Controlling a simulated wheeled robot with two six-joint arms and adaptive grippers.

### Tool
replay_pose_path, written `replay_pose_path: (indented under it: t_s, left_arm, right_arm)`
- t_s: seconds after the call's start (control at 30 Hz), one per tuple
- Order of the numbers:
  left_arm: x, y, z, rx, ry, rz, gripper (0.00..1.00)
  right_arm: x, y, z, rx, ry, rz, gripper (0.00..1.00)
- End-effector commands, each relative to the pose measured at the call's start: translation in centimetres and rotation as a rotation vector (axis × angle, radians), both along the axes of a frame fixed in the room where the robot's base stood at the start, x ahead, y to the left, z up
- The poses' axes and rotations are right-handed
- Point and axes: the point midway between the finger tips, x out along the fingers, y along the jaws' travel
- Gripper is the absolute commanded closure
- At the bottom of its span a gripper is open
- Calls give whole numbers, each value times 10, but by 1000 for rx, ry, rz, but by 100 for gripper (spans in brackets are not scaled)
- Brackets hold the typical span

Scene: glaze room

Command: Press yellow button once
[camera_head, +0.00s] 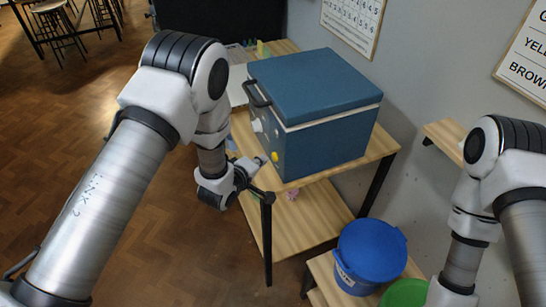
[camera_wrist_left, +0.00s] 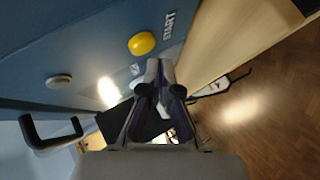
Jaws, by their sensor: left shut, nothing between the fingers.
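The yellow button (camera_wrist_left: 142,43) is round and sits on the front face of a blue box-shaped kiln (camera_head: 318,105), near printed letters that read START. In the head view the yellow button (camera_head: 274,157) is small, low on the kiln's front face. My left gripper (camera_head: 262,192) is in front of that face, near the table's corner. In the left wrist view my left gripper (camera_wrist_left: 160,72) is shut and empty, its fingertips just below the button in the picture. I see a gap between them and the button. My right gripper is out of the frame.
The kiln stands on a wooden table (camera_head: 374,151) with black legs. A grey round knob (camera_wrist_left: 59,81) and a black handle (camera_wrist_left: 50,130) are on the same face. A blue bucket (camera_head: 371,252) and a green container (camera_head: 405,293) stand at lower right.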

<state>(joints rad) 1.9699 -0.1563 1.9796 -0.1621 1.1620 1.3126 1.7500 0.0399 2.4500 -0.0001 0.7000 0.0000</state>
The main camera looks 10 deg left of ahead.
Motion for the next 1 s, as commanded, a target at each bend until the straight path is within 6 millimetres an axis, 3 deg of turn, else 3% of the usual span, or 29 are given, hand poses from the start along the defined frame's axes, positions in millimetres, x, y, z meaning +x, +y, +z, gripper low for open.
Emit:
replay_pose_path:
  t_s: [1.0]
  left_arm:
    - [6,-10,0,0,0,0,100]
  right_arm:
    - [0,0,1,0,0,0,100]
